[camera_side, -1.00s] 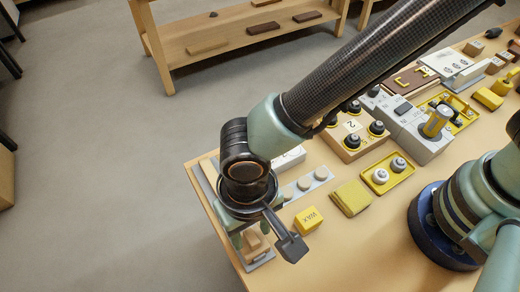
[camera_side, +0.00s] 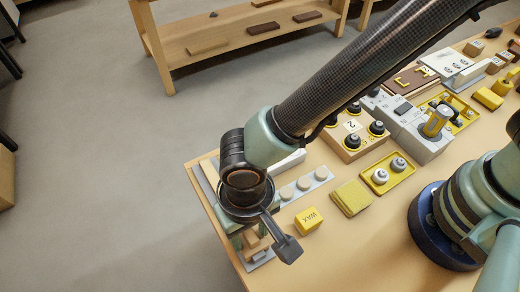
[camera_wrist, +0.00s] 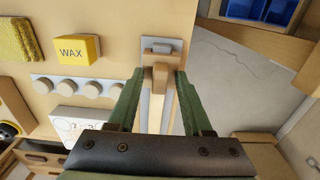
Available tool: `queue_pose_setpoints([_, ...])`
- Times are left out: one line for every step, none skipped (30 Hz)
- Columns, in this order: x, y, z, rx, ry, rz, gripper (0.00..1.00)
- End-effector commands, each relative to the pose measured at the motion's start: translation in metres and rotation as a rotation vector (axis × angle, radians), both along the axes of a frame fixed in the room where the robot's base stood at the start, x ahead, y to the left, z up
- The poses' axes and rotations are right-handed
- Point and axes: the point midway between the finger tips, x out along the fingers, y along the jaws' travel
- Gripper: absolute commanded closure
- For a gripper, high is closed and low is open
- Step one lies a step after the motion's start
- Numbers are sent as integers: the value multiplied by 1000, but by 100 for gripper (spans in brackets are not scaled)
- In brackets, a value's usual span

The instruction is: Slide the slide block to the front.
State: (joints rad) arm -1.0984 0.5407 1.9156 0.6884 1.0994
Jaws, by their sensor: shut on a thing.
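In the side view my gripper (camera_side: 249,240) points down at the table's left corner. The wooden block (camera_side: 252,240) shows partly between the fingers, and the rail's grey end (camera_side: 259,260) shows below it. My wrist hides most of the rail there.
A yellow wax block (camera_side: 308,219) and a grey strip with round knobs (camera_side: 304,184) lie right of the rail. A yellow sponge (camera_side: 351,197) and a yellow tray (camera_side: 387,175) lie farther right. Open floor lies beyond the table's left edge.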

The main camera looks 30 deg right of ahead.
Motion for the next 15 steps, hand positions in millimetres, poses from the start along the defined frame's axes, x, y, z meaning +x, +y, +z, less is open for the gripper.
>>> queue_pose_setpoints([0, -2, -11, -2, 1, 1, 99])
queue_pose_setpoints([1, -2, -11, -2, 1, 1, 99])
queue_pose_setpoints([3, -2, -11, -2, 1, 1, 99])
queue_pose_setpoints([4, -2, -11, -2, 1, 1, 99])
queue_pose_setpoints([5, -2, -11, -2, 1, 2, 99])
queue_pose_setpoints([7, -1, -11, -2, 1, 1, 99])
queue_pose_setpoints([9, -1, -11, -2, 1, 1, 99])
queue_pose_setpoints([10, -2, -11, -2, 1, 1, 99])
queue_pose_setpoints([12, -2, -11, -3, 2, 1, 99])
queue_pose_setpoints([13, -2, -11, -3, 2, 1, 99])
queue_pose_setpoints([15, -2, -11, -3, 2, 2, 99])
queue_pose_setpoints([16, -2, -11, -3, 2, 2, 99])
queue_pose_setpoints([18, -2, -11, -3, 2, 2, 99])
queue_pose_setpoints([19, -2, -11, -3, 2, 3, 99])
queue_pose_setpoints([21, -2, -11, -3, 2, 3, 99])
